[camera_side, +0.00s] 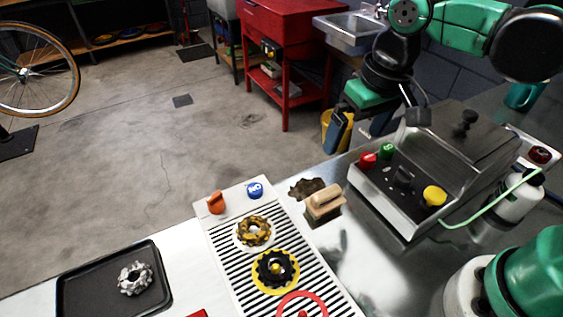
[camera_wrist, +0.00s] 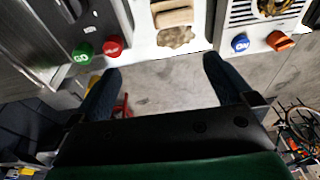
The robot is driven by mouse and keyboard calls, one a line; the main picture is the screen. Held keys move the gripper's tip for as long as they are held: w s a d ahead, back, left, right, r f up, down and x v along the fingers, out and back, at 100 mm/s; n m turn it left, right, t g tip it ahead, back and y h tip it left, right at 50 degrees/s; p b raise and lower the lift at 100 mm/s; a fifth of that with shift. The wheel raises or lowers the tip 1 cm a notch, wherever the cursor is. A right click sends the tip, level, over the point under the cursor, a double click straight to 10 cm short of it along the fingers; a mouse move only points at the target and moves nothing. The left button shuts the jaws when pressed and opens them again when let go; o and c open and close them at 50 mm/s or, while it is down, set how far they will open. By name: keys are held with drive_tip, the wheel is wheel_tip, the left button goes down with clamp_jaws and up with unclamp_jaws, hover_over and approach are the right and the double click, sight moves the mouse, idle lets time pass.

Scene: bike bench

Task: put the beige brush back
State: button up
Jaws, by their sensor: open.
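The beige brush (camera_side: 323,203) has a pale wooden handle and sits on the metal bench between the striped panel and the grey machine. In the wrist view the brush (camera_wrist: 172,14) shows at the top edge, partly cut off. My gripper (camera_side: 378,136) is open and empty, raised behind the bench's far edge and apart from the brush. In the wrist view the floor shows between the spread fingers of my gripper (camera_wrist: 162,68). The brush lies beyond the fingertips there.
A brown ragged patch (camera_side: 306,187) lies beside the brush. The grey machine (camera_side: 400,185) with coloured buttons stands to its right. The striped panel (camera_side: 232,257) to its left bears gears, a blue knob (camera_side: 255,190) and an orange knob (camera_side: 216,203). A black tray (camera_side: 90,292) holds a silver gear.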

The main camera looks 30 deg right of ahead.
drive_tip(key=s+d+t, duration=0.1)
drive_tip(key=d+t, duration=0.4)
drive_tip(key=d, duration=0.1)
drive_tip(key=shift+s+d+h, duration=0.15)
drive_tip(key=shift+d+h, duration=0.15)
drive_tip(key=shift+d, duration=0.05)
idle(0.7)
